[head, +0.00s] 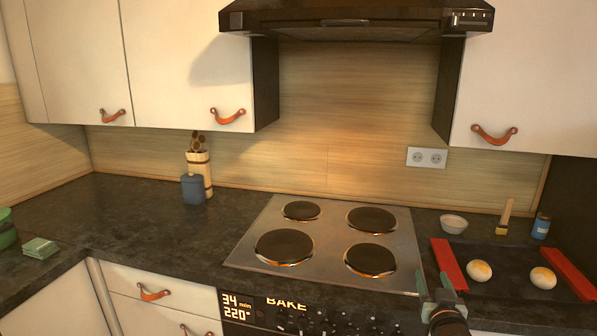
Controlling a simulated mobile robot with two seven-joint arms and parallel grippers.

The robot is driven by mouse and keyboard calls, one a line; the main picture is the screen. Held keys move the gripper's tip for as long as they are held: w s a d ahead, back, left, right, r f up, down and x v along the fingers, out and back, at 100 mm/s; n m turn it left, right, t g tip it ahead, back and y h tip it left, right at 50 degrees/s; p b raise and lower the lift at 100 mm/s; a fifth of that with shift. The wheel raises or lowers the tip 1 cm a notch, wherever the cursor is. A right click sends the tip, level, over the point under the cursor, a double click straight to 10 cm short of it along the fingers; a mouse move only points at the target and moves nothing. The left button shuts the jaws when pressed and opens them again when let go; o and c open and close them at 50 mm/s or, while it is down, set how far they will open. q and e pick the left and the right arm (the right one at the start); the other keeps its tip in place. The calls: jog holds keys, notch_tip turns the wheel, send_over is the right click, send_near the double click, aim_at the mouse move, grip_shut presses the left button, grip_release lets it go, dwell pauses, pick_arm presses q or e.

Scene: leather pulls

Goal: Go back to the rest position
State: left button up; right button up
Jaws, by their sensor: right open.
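My right gripper (433,284) is at the lower right, in front of the hob's right front corner and left of the dark tray. Its two fingers point up and stand apart, with nothing seen between them. My left gripper is not in view. The dark tray (510,268) lies on the counter at the right, with red grips at its left and right ends. Two round buns (479,271) (543,278) with orange-yellow tops sit on it, apart from each other. The gripper appears clear of the tray.
The hob (330,242) has dark plates; below it the oven panel reads BAKE, 34 min and 220°. A white bowl (453,223), brush (505,217) and blue jar (541,226) stand behind the tray. A blue canister (193,188) stands left. Counter left of the hob is mostly clear.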

jog(key=s+a+f+n+g+y, duration=0.1)
jog(key=s+a+f+g+y, duration=0.15)
jog(key=s+f, duration=0.6)
jog(key=s+a+f+n+g+y, duration=0.15)
jog(key=s+a+f, duration=0.25)
jog(key=s+f, duration=0.45)
jog(key=s+a+f+g+y, duration=0.1)
jog(key=s+a+f, duration=0.2)
jog(key=s, duration=0.6)
jog(key=s+a+f+n+g, duration=0.1)
jog(key=s+a+f+g, duration=0.1)
jog(key=s+f, duration=0.5)
jog(key=shift+s+a+y, duration=0.4)
jog(key=shift+s+a, duration=0.35)
jog(key=shift+s, duration=0.25)
jog(key=shift+n, duration=0.25)
